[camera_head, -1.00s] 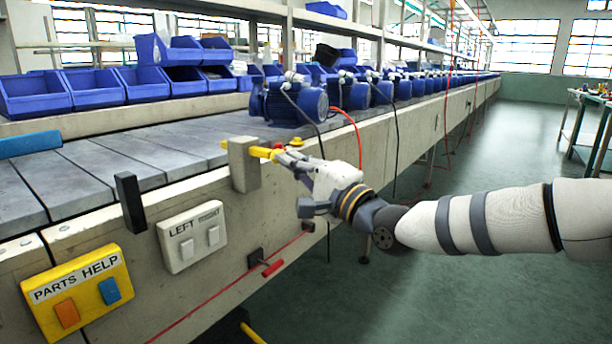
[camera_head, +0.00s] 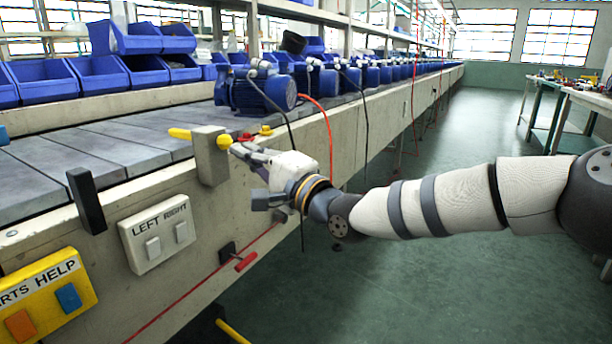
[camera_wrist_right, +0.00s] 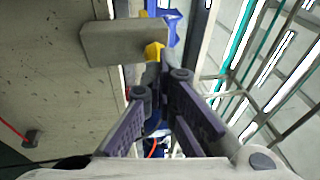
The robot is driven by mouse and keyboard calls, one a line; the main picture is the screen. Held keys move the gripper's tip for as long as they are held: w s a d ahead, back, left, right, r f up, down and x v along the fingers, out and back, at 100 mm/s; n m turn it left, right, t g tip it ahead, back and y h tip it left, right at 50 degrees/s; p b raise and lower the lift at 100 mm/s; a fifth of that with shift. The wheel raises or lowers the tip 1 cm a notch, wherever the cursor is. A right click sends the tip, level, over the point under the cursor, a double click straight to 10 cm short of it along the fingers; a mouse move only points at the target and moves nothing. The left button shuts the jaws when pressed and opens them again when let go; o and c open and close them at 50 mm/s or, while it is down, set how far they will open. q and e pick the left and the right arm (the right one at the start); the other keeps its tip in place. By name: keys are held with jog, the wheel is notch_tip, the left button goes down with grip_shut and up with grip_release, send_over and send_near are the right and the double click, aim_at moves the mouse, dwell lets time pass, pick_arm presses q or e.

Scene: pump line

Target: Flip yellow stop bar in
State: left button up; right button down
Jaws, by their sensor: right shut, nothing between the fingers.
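The yellow stop bar (camera_head: 180,134) passes through a grey block (camera_head: 210,158) on the conveyor's near edge. Its far end sticks out over the grey belt, and its rounded yellow near end (camera_head: 224,142) sits close to the block's outer face. My right gripper (camera_head: 235,150) is shut and empty, with its fingertips beside that near end; whether they touch it I cannot tell. In the right wrist view, the near end (camera_wrist_right: 153,51) shows just beyond the fingertips (camera_wrist_right: 158,82), against the block (camera_wrist_right: 122,43). My left gripper is out of view.
A blue motor pump (camera_head: 258,92) stands on the belt behind the block, with red and black cables hanging down. A black post (camera_head: 86,200), a LEFT/RIGHT switch box (camera_head: 158,236) and a yellow PARTS HELP box (camera_head: 45,295) are at left.

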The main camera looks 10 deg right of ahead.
pick_arm(q)
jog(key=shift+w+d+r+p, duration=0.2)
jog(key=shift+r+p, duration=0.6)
jog(key=shift+p, duration=0.1)
pick_arm(e)
jog(key=v, duration=1)
jog(key=shift+s+d+f, duration=0.2)
jog(key=shift+s+d, duration=0.05)
jog(key=shift+r, duration=0.1)
